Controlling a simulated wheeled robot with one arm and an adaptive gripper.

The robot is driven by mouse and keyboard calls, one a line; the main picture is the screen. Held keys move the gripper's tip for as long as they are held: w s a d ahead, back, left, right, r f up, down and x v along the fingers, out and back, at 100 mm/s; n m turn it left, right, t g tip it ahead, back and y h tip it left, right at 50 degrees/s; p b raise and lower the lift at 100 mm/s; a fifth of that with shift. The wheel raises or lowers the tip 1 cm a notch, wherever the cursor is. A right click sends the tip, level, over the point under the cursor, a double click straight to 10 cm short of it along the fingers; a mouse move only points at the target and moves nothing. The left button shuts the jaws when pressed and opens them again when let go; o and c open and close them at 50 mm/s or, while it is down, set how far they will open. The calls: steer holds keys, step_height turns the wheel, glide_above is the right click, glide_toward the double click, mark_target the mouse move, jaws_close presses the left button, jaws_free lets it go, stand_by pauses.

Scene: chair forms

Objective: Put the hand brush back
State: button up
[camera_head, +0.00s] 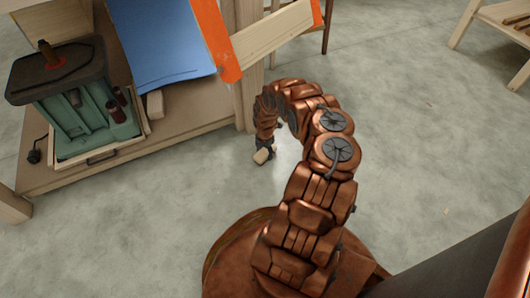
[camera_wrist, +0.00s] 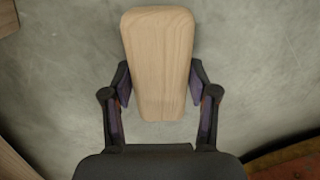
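A pale wooden piece (camera_wrist: 160,60), apparently the back or handle of the hand brush, sits between my gripper's fingers in the wrist view. It is wider at the far end and tapers toward my palm. No bristles show. My gripper (camera_wrist: 160,88) has its two dark fingers against both sides of the wood. In the head view, my gripper (camera_head: 264,146) points down over the floor beside the bench, with a small end of the hand brush (camera_head: 262,156) showing under it. Whether the brush touches the floor is unclear.
A wooden bench (camera_head: 190,118) stands at the left. On it are a teal machine with a dark top (camera_head: 85,110) and a blue panel (camera_head: 155,45) with an orange edge (camera_head: 215,35). A small wooden block (camera_head: 155,104) lies near the panel. Open grey floor (camera_head: 420,130) spreads right.

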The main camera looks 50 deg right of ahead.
mark_target(265, 151)
steer(key=o, duration=0.3)
steer(key=shift+r, duration=0.1)
step_height(265, 151, up, 12)
steer(key=p, duration=0.6)
steer(key=shift+r, duration=0.1)
steer(key=shift+s, duration=0.1)
stand_by(0.4)
